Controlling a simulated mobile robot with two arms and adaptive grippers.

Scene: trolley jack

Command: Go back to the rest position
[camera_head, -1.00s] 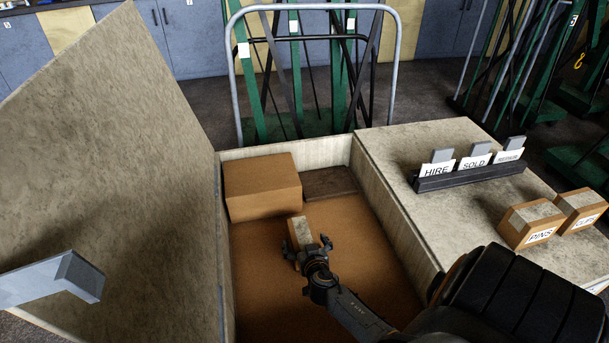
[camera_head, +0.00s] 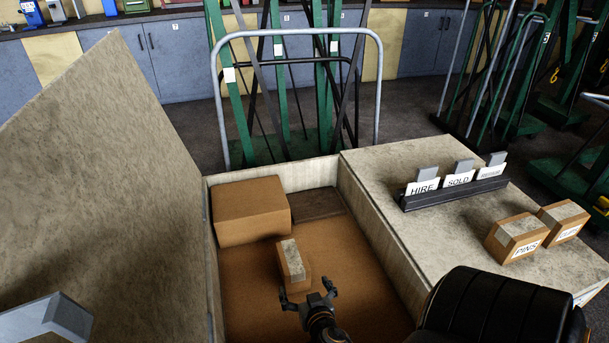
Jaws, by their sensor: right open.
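My right gripper (camera_head: 308,298) is open and empty inside the open-topped bin (camera_head: 390,240), with its fingers pointing away from me. Just beyond its fingertips a small brown box with a grey top (camera_head: 292,262) rests on the brown bin floor (camera_head: 345,265). A gap shows between the fingertips and most of the box; whether one finger still touches it, I cannot tell. My right arm comes in from the bottom. My left gripper is not in view.
A raised grey lid (camera_head: 100,180) stands at the left. A larger cardboard box (camera_head: 250,210) sits in the bin's back left corner. On the right counter are a card rack (camera_head: 455,193), a PINS box (camera_head: 517,238) and a CLIPS box (camera_head: 564,219). Green trolley frames (camera_head: 285,100) stand behind.

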